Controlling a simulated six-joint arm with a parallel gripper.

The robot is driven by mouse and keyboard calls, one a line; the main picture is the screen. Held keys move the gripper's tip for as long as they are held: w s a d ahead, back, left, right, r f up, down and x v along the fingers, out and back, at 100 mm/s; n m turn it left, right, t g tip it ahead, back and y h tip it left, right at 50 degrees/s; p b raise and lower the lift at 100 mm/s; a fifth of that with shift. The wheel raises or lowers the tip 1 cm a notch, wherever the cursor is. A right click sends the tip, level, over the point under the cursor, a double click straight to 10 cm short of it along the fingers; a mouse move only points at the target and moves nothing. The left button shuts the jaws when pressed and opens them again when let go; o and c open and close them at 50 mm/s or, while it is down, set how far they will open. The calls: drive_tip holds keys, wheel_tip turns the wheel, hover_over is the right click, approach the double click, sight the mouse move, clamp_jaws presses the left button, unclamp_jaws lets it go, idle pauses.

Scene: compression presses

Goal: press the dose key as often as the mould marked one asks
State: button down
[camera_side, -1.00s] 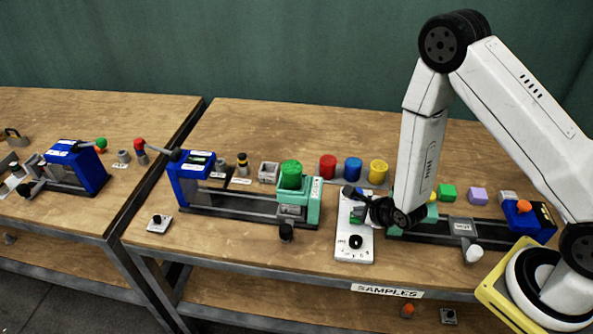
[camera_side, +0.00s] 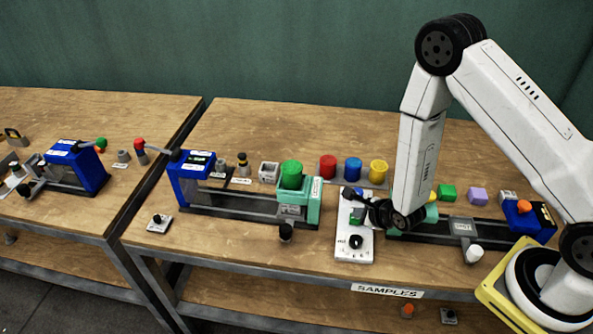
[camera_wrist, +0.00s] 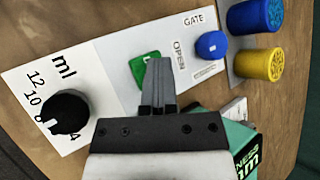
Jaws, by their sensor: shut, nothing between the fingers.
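A white control panel (camera_side: 349,250) lies on the bench between two presses; it also shows in the wrist view (camera_wrist: 110,125). It carries a green key (camera_wrist: 143,72), a black dial (camera_wrist: 66,112) beside an ml scale, and a blue knob (camera_wrist: 211,45) near the words GATE and OPEN. My gripper (camera_wrist: 158,62) is shut and empty, its fingertips over the right part of the green key and hiding some of it. I cannot tell whether they touch it. In the side view my gripper (camera_side: 351,194) is low over the panel. No mark naming mould one is readable.
A teal and blue press (camera_side: 245,207) with a green cup (camera_side: 291,174) stands left of the panel. Red (camera_side: 328,167), blue (camera_side: 353,169) and yellow (camera_side: 378,171) cups stand behind. Another press lies on the right under my arm.

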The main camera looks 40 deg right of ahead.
drive_tip(key=shift+s+d+f, duration=0.15)
drive_tip(key=shift+s, duration=0.2)
drive_tip(key=shift+r, duration=1)
drive_tip(key=shift+w+r, duration=0.1)
drive_tip(key=shift+r, duration=2.45)
